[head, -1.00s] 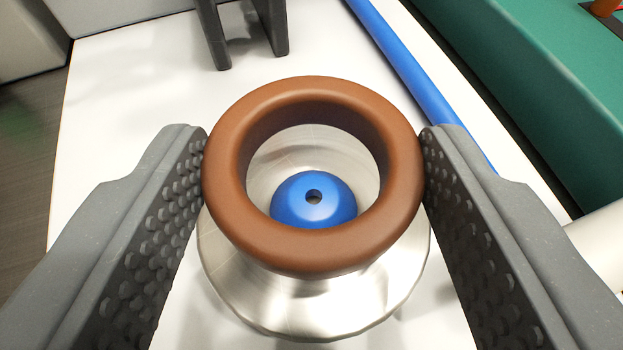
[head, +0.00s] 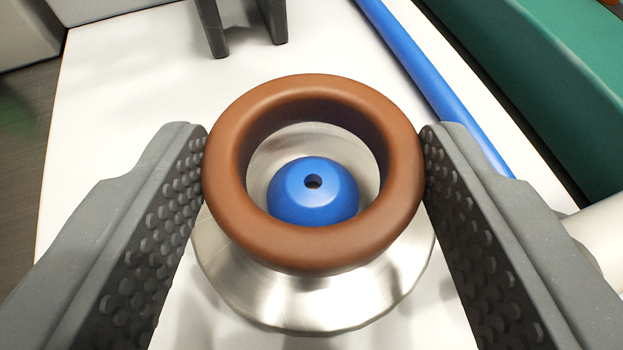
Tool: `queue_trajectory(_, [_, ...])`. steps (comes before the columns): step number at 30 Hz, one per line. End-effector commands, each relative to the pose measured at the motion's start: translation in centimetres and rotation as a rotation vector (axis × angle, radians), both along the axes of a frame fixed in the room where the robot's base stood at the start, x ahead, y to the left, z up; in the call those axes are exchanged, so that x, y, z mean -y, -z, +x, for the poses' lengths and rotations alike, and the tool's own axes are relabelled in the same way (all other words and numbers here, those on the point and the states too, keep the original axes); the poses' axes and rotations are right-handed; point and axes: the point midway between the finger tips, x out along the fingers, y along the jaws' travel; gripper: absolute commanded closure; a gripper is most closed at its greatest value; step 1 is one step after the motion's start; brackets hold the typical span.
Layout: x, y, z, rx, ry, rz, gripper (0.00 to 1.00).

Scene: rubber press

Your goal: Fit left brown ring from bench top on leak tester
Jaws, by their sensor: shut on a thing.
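The brown ring (head: 313,250) is held between the two dark studded fingers of my gripper (head: 314,165), which touch its left and right sides. The ring is over the leak tester, a round silvery metal base (head: 310,312) with a blue domed tip (head: 312,195) that has a small dark hole. The blue tip shows inside the ring's opening, a little below its centre. The ring hides part of the metal base. I cannot tell whether the ring touches the base.
The tester stands on a white bench top (head: 120,90). A dark two-pronged stand (head: 243,20) is at the back. A blue bar (head: 430,80) runs along the right, beside a green block (head: 540,80). A pale cylinder (head: 600,235) is at the right edge.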

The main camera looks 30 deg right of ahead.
Motion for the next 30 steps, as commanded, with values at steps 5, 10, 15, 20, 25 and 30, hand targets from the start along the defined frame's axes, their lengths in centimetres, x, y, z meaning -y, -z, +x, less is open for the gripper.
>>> queue_trajectory(5, [0.03,-0.04,0.00,0.001,0.000,-0.001,0.67])
queue_trajectory(10, [0.07,0.01,-0.01,0.001,0.001,-0.001,0.67])
queue_trajectory(15, [0.07,0.37,-0.02,0.000,0.001,0.000,0.67])
queue_trajectory(20, [0.07,0.72,-0.02,0.000,0.001,0.000,0.67])
queue_trajectory(25, [0.08,0.73,-0.02,0.000,0.001,0.000,0.67])
queue_trajectory(30, [0.11,0.70,-0.02,0.001,0.001,-0.001,0.67])
